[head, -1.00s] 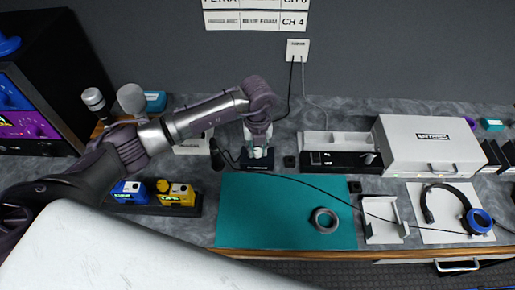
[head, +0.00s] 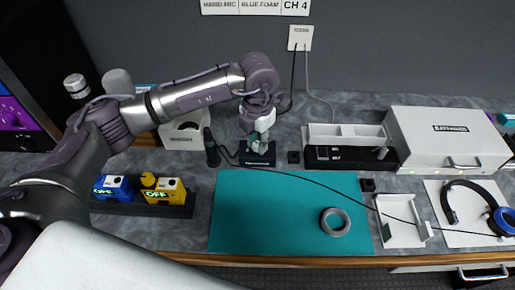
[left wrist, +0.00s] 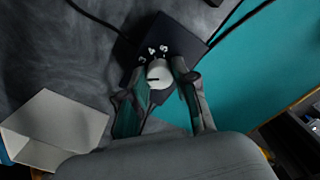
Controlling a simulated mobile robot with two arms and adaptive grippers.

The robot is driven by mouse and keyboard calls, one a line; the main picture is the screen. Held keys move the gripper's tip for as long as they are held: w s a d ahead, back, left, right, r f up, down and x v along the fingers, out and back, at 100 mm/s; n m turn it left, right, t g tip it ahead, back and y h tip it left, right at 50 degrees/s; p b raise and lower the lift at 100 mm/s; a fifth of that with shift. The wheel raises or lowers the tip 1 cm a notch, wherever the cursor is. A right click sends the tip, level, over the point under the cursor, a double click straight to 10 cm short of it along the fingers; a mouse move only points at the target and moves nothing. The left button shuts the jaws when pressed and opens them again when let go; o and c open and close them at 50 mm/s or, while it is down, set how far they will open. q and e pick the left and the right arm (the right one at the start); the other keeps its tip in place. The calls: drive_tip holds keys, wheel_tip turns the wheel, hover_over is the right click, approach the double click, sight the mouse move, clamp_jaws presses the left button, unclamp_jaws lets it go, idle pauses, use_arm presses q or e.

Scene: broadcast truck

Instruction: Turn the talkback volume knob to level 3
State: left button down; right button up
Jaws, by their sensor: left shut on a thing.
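The talkback box (head: 257,160) is a small dark box at the back edge of the teal mat, below my left gripper (head: 259,146) in the head view. In the left wrist view its dark top (left wrist: 180,42) carries white numerals; 3, 4 and 5 show beyond the knob. The volume knob (left wrist: 158,73) is round and pale with a dark pointer line. My left gripper (left wrist: 156,86) has one finger on each side of the knob and is shut on it. The line's exact level is hard to tell, and the other numerals are hidden. My right gripper is not in view.
A dark microphone (head: 211,148) stands just left of the box, with a cable running right across the teal mat (head: 270,215). A grey tape roll (head: 335,221) lies on the mat. Blue and yellow packs (head: 162,190) sit in a dark holder at left.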

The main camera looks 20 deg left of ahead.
use_arm(q)
drive_tip(key=m+b, duration=0.1)
drive_tip(key=b, duration=0.1)
drive_tip(key=m+b, duration=0.1)
drive_tip(key=m, duration=0.1)
drive_tip(key=shift+f+m+b, duration=0.2)
drive_tip(key=shift+m+b, duration=0.1)
drive_tip(key=shift+b, duration=0.05)
drive_tip(key=shift+r+m+b, duration=0.15)
drive_tip(key=shift+m+b, duration=1.45)
drive_tip(key=shift+m, duration=0.2)
drive_tip(key=c, duration=0.9)
unclamp_jaws()
drive_tip(key=shift+r, duration=0.1)
wheel_tip(320, 180, up, 12)
drive_tip(key=shift+f, duration=0.1)
